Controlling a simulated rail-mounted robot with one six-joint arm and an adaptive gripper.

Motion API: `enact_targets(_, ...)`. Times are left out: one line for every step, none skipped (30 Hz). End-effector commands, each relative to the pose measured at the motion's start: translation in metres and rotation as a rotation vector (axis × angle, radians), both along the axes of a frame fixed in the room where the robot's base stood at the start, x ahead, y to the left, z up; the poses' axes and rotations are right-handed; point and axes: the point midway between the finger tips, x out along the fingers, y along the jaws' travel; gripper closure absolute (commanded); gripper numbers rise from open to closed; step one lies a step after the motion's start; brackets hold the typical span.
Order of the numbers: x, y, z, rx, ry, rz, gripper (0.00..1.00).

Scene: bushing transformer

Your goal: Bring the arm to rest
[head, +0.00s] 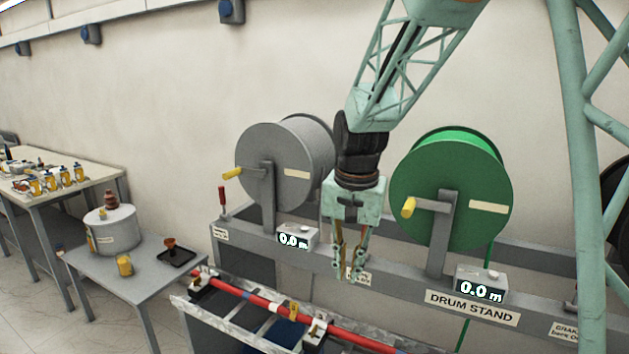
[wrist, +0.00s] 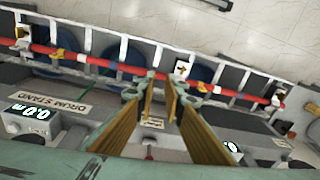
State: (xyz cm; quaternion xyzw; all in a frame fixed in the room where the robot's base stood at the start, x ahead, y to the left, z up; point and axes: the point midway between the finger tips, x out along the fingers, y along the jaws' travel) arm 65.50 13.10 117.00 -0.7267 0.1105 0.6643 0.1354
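My gripper (head: 349,274) hangs from the pale green lattice arm in the middle of the head view, pointing down. It is in front of the drum stand (head: 390,278), between the grey drum (head: 272,165) and the green drum (head: 460,185). In the wrist view the two finger pads (wrist: 163,100) stand apart with a gap between them. The gripper is open partway and nothing is between its fingers.
A red bar (head: 265,302) runs across a ladder-like tray in front of and below the gripper. Two counters (head: 297,239) (head: 481,285) read 0.0 m. A small table (head: 150,276) with a grey canister (head: 112,231) stands left. A workbench (head: 95,172) with bottles is farther left.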

Motion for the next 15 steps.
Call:
enact_targets(-0.006, -0.004, 0.008, 0.0, -0.007, 0.005, 0.9)
enact_targets(-0.01, -0.006, 0.012, 0.001, -0.01, 0.009, 0.9)
enact_targets(-0.015, -0.009, 0.016, 0.001, -0.013, 0.014, 0.9)
enact_targets(-0.019, -0.012, 0.02, 0.0, -0.016, 0.019, 0.9)
enact_targets(-0.023, -0.014, 0.024, 0.0, -0.019, 0.023, 0.9)
enact_targets(-0.028, -0.017, 0.029, 0.0, -0.023, 0.028, 0.9)
enact_targets(-0.032, -0.019, 0.033, 0.0, -0.026, 0.031, 0.9)
enact_targets(-0.036, -0.022, 0.036, -0.001, -0.028, 0.035, 0.9)
enact_targets(-0.041, -0.024, 0.04, -0.001, -0.032, 0.04, 0.9)
enact_targets(-0.045, -0.027, 0.044, -0.002, -0.036, 0.044, 0.9)
enact_targets(-0.049, -0.029, 0.047, -0.002, -0.038, 0.048, 0.9)
enact_targets(-0.054, -0.031, 0.051, -0.002, -0.043, 0.053, 0.9)
enact_targets(-0.058, -0.033, 0.055, -0.003, -0.046, 0.058, 0.9)
enact_targets(-0.062, -0.035, 0.058, -0.003, -0.048, 0.062, 0.9)
enact_targets(-0.067, -0.038, 0.062, -0.004, -0.052, 0.067, 0.9)
